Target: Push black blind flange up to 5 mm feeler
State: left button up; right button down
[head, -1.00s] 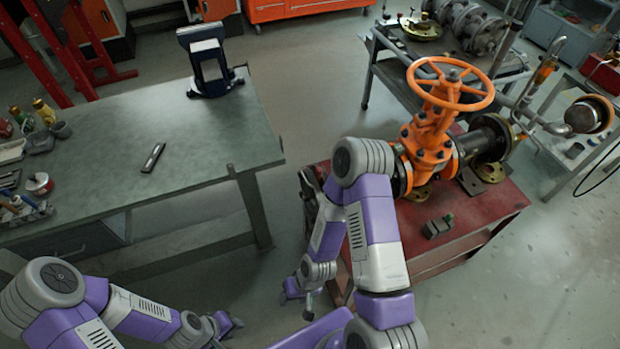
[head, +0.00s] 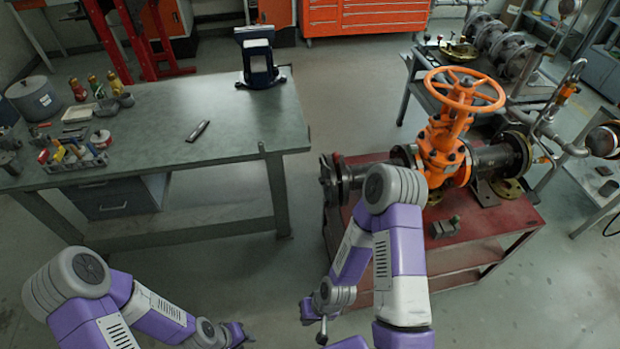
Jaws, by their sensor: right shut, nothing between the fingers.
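The orange gate valve (head: 438,148) stands on a red cart in the head view. A black blind flange (head: 327,181) shows at the left end of its pipe, beside another dark flange (head: 341,180). The gap between them is too small to judge, and I cannot make out a feeler in it. A small dark, narrow tool (head: 198,131) lies on the workbench; I cannot tell if it is a feeler. My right gripper (head: 312,318) is shut and empty, low in front of the cart. My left gripper (head: 241,336) is at the bottom edge; its fingers are unclear.
The red cart (head: 470,235) carries a small grey block (head: 445,228). The green-grey workbench (head: 240,130) holds a vise (head: 258,60), a pot (head: 34,98) and a tool holder (head: 72,155). Open floor lies between the bench and the cart.

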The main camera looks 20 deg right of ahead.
aim_at(328, 172)
jog(key=u, duration=0.1)
jog(key=i, duration=1.2)
jog(key=z, duration=0.55)
